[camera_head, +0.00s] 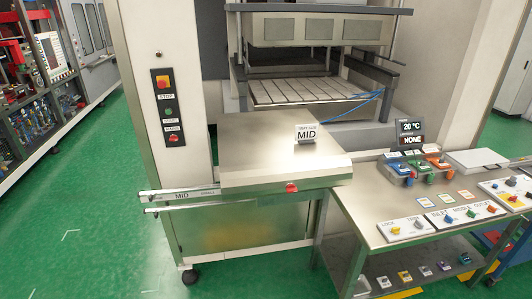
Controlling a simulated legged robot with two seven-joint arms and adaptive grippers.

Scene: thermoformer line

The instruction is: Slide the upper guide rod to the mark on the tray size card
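The tray size card (306,134) stands on the metal table top and reads MID. The upper guide rod (150,195) sticks out to the left of the table's front edge, with a printed strip along it where MID (182,195) can be read; the other lettering is too small to be sure of. A second, lower rod (165,209) runs below it. A red knob (291,187) sits at the table's front edge. I cannot make out which mark the upper rod stands at. Neither of my grippers is in view.
A cabinet column with a red stop button (162,82) stands at the left. A metal bench (372,222) at the right carries colored bins (402,171), switch panels (406,229) and a display (411,130). Green floor (80,225) is open at the front left.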

